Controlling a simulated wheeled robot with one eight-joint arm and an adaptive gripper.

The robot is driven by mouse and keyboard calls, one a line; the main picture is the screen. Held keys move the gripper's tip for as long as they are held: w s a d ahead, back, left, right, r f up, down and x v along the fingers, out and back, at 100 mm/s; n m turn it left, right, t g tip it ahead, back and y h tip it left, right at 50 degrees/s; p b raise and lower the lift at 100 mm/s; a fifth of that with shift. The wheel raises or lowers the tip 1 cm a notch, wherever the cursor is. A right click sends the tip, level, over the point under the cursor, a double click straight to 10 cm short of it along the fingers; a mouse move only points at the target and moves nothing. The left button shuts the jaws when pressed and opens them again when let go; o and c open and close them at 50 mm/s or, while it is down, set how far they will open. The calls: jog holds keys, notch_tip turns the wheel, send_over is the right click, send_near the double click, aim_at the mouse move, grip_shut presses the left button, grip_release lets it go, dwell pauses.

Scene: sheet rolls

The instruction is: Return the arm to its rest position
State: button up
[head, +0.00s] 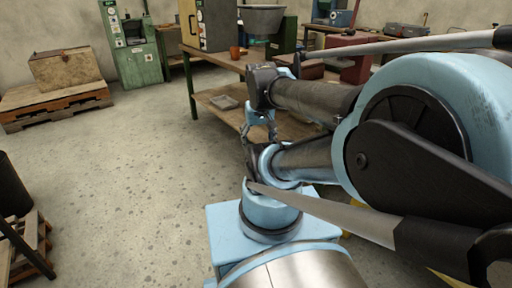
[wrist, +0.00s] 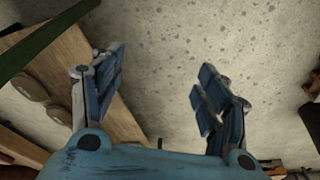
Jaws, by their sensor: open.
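My gripper (wrist: 155,95) shows in the wrist view with its two blue fingers spread apart. Nothing is between them but speckled floor behind. In the head view my gripper (head: 258,132) hangs small and partly hidden below my dark wrist link, in front of the workbench (head: 215,61). My blue and grey arm is folded across the right half of the head view, above my blue base.
An orange-brown cup (head: 235,52) and a grey basin (head: 262,19) are on the workbench side. A green machine (head: 137,50) and a wooden crate (head: 66,68) on a pallet (head: 55,104) stand at the back left. The floor (head: 120,170) at left centre is clear.

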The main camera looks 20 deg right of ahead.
jog(key=shift+s+a+f+n, duration=0.2)
jog(key=shift+s+a+f, duration=0.15)
jog(key=shift+s, duration=0.25)
jog(key=shift+s+a+f+n, duration=0.2)
jog(key=shift+s+a+f, duration=0.05)
jog(key=shift+s+f, duration=0.25)
